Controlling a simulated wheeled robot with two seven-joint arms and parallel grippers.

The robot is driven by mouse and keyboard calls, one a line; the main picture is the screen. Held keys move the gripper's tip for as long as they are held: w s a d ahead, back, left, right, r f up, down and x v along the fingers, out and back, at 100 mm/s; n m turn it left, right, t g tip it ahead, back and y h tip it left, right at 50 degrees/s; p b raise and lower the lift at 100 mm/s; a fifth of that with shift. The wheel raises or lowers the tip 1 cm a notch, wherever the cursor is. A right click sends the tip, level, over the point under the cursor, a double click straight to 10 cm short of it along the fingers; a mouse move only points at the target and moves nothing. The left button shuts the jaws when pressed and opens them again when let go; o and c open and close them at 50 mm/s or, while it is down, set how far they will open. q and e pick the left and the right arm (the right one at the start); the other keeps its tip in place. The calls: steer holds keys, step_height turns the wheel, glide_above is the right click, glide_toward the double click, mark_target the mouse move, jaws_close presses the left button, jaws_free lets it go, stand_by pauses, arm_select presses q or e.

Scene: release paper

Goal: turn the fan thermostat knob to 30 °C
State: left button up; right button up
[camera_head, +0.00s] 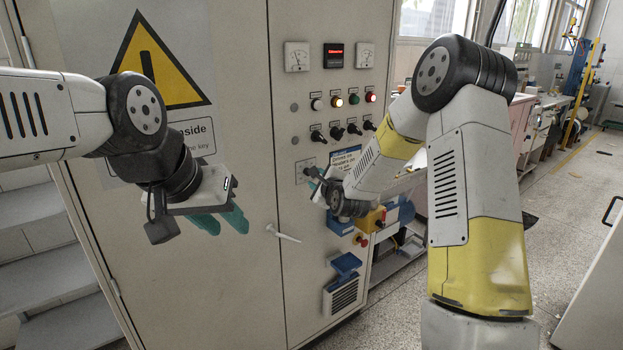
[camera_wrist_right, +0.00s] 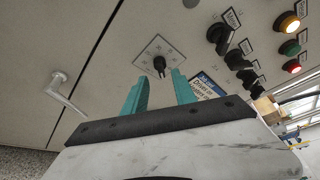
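The thermostat knob (camera_wrist_right: 159,64) is a small dark knob on a square light dial plate (camera_wrist_right: 158,55) on the cabinet door. Its scale marks are too small to read. In the right wrist view my right gripper (camera_wrist_right: 161,76) is open, with one teal finger on each side just below the knob. I cannot tell whether either finger touches it. In the head view the dial plate (camera_head: 307,163) is partly hidden by my right gripper (camera_head: 317,184). My left gripper (camera_head: 231,229) is open and empty in front of the left cabinet door.
Several knobs (camera_head: 334,132) and lamps (camera_head: 353,99) sit above the thermostat on the panel (camera_head: 310,230). A door handle (camera_head: 284,234) sticks out lower left of it. A blue bracket (camera_head: 346,264) and an orange-yellow box (camera_head: 371,219) are below.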

steer(key=x, duration=0.7)
jaws_close()
